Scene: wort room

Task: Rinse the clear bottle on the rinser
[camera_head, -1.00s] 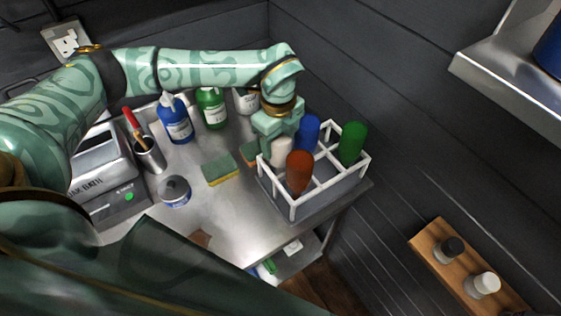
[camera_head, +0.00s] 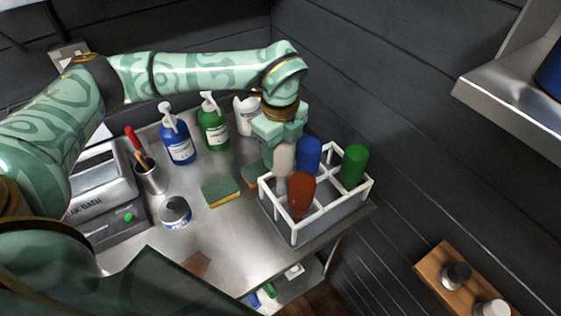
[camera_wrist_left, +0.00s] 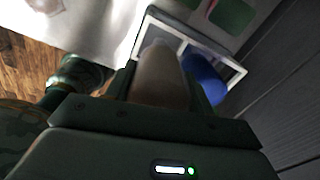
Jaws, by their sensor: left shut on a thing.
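The clear bottle (camera_head: 284,158) looks whitish and translucent. My left gripper (camera_head: 283,140) is shut on it, from above, at the back left of the white rack (camera_head: 333,212). The bottle also shows between the fingers in the left wrist view (camera_wrist_left: 160,75). It stands higher against the rack than before; its lower end is partly hidden, so I cannot tell whether it is clear of the rack. A blue bottle (camera_head: 309,155), a brown bottle (camera_head: 300,195) and a green bottle (camera_head: 353,164) stand in the rack. I cannot pick out the rinser. My right gripper is not in view.
Left of the rack are a sponge (camera_head: 221,191), a round tin (camera_head: 174,212), a blue pump bottle (camera_head: 177,140) and a green pump bottle (camera_head: 213,128). A white jug-like container (camera_head: 247,115) stands behind. A wall shelf (camera_head: 450,285) is at lower right.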

